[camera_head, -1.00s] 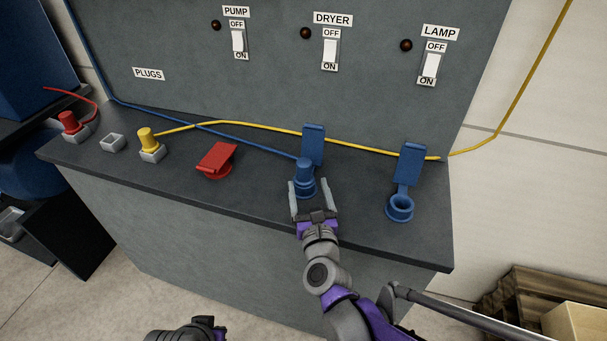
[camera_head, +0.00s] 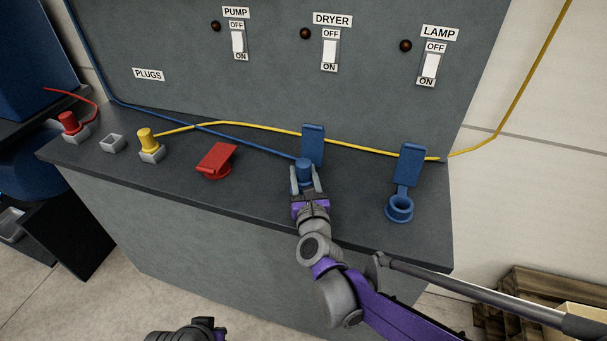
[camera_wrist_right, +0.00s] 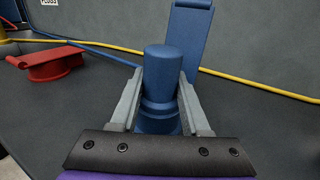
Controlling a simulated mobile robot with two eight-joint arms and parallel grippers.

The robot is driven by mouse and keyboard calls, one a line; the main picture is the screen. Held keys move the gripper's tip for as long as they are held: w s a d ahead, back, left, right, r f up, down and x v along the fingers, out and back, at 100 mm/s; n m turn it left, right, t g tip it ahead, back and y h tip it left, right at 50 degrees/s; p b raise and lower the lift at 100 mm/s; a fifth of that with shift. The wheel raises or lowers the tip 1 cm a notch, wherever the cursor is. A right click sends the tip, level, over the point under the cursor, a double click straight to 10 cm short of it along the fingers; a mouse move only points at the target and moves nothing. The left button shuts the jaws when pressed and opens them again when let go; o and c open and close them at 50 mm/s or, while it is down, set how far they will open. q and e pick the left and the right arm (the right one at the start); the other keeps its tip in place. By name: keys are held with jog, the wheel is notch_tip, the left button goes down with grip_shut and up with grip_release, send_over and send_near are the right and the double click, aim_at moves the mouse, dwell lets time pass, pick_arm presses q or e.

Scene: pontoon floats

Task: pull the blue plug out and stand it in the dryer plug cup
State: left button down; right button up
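The blue plug (camera_head: 304,170) stands upright in the middle socket, below the DRYER switch, with a blue flap (camera_head: 314,143) raised behind it. My right gripper (camera_head: 306,180) has its fingers on either side of the plug, close against it; the wrist view also shows the plug (camera_wrist_right: 163,75) between the fingers. An empty grey cup (camera_head: 112,144) stands on the left of the counter, between the cups with the red and yellow plugs. No label on it is readable. My left gripper (camera_head: 207,328) shows only partly at the bottom edge.
The red plug (camera_head: 69,122) and yellow plug (camera_head: 148,139) stand in grey cups. A red capped socket (camera_head: 217,160) lies left of the blue plug, and an open blue socket (camera_head: 399,208) lies right. Yellow and blue cables cross behind. The panel has PUMP, DRYER and LAMP switches.

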grip_shut()
notch_tip(320, 180, up, 10)
jog(key=shift+r+p, duration=0.1)
jog(key=shift+p, duration=0.9)
jog(key=shift+r+p, duration=2.15)
jog(key=shift+r, duration=0.7)
